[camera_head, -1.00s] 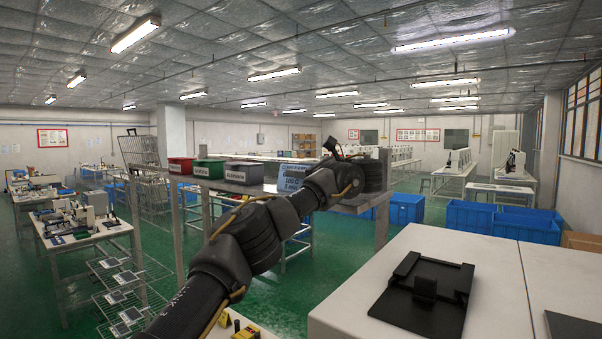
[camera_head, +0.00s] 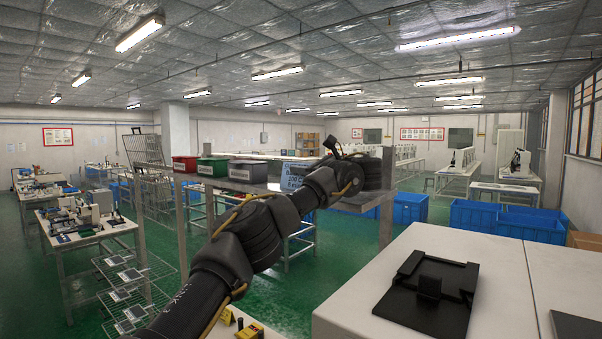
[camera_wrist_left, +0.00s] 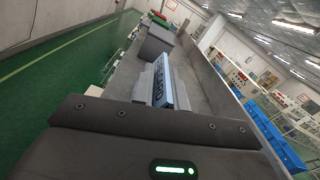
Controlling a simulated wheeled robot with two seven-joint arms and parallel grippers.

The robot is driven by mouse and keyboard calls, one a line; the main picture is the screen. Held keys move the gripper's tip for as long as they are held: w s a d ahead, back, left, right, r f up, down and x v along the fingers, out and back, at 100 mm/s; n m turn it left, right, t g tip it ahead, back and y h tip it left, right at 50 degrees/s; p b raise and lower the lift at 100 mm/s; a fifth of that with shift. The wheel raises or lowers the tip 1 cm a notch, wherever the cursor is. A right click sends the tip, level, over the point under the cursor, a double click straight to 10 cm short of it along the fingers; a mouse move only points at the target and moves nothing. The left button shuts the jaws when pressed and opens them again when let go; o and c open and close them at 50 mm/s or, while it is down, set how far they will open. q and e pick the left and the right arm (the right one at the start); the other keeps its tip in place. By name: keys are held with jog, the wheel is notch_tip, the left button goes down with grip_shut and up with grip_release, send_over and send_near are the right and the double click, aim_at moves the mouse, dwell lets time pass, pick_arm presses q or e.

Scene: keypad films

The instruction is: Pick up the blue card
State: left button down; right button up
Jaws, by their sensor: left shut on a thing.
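The blue card (camera_head: 296,177), pale blue with dark print, shows partly behind my left arm in the head view, by the edge of a grey shelf (camera_head: 255,187). In the left wrist view the blue card (camera_wrist_left: 163,82) stands on edge just beyond the dark gripper body. My left gripper (camera_head: 350,175) is at the shelf, shut on the blue card. My right gripper is not in view.
Red (camera_head: 184,164), green (camera_head: 212,167) and grey (camera_head: 252,170) bins stand on the shelf, left of the card. A white cabinet (camera_head: 375,270) with a black holder (camera_head: 428,295) is at the front right. Blue crates (camera_head: 475,214) stand beyond it on the floor.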

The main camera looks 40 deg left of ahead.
pick_arm(q)
jog(key=shift+r+b, duration=0.3)
jog(key=shift+r, duration=0.3)
notch_tip(320, 180, up, 8)
jog(key=shift+d+f, duration=0.1)
jog(key=shift+d, duration=0.05)
jog(key=shift+a+r+p, duration=0.2)
jog(key=shift+r+p, duration=0.15)
jog(key=shift+r, duration=0.05)
